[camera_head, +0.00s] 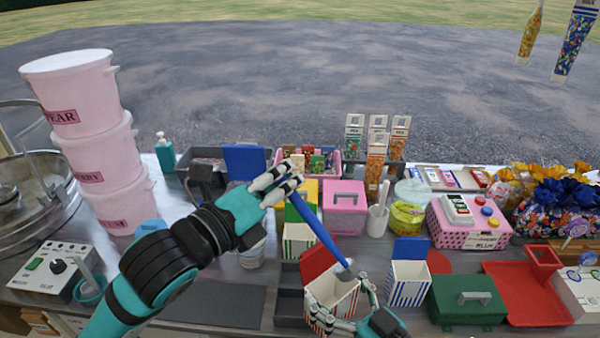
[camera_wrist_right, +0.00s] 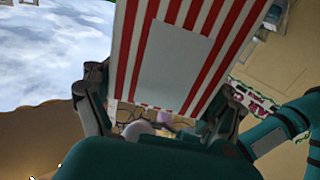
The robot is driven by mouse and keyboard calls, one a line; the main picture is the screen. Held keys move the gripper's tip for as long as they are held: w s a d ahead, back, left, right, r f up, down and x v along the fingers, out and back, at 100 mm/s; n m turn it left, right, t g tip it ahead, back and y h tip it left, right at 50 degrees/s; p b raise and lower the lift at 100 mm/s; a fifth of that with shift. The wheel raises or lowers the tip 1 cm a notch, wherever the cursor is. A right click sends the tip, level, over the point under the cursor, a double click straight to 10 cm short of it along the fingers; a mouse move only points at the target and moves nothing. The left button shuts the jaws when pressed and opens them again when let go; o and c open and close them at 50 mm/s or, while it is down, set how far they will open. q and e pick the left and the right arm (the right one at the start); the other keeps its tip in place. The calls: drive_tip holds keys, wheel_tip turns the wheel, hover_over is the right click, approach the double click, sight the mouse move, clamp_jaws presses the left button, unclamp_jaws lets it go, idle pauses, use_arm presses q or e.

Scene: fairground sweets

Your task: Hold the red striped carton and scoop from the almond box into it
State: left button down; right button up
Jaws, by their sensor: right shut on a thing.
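The red striped carton (camera_head: 335,298) is low in the middle of the head view. It also fills the top of the right wrist view (camera_wrist_right: 212,45), with white and red stripes and a plain pale panel. My right gripper (camera_head: 343,312) is shut on the carton, a finger on either side. My left gripper (camera_head: 284,186) is higher up and shut on a long blue-handled scoop (camera_head: 318,228). The scoop slants down to the right, and its grey end (camera_head: 346,269) is at the carton's mouth. Whether it holds almonds is too small to tell. I cannot tell which box is the almond box.
A blue striped carton (camera_head: 407,290) stands right of the held one, beside a green box (camera_head: 467,301) and a red tray (camera_head: 530,290). A pink box (camera_head: 344,222) and white cup (camera_head: 377,222) stand behind. Pink tubs (camera_head: 106,150) are stacked at left.

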use_arm(q)
drive_tip(key=w+a+f+n, duration=0.2)
drive_tip(key=a+f+n, duration=0.1)
drive_tip(key=f+n, duration=0.1)
drive_tip(key=shift+w+a+f, duration=0.25)
drive_tip(key=shift+f, duration=0.55)
drive_tip(key=s+d+r+m, duration=0.1)
drive_tip(key=r, duration=0.1)
drive_tip(key=d+r+m, duration=0.1)
drive_tip(key=r, duration=0.1)
drive_tip(key=s+d+r+m, duration=0.1)
drive_tip(key=m, duration=0.1)
drive_tip(key=shift+s+d+r, duration=0.3)
drive_tip(key=shift+d+r, duration=0.1)
drive_tip(key=s+d+r+m, duration=0.1)
drive_tip(key=d+m, duration=0.1)
drive_tip(key=s+d+r+m, duration=0.2)
drive_tip(key=shift+r, duration=0.25)
drive_tip(key=s+d+r+m, duration=0.1)
drive_tip(key=s+d+m, duration=0.3)
drive_tip(key=d+m, duration=0.1)
drive_tip(key=shift+s+d+r+m, duration=0.15)
drive_tip(key=shift+d+r+m, duration=0.15)
drive_tip(key=shift+d, duration=0.25)
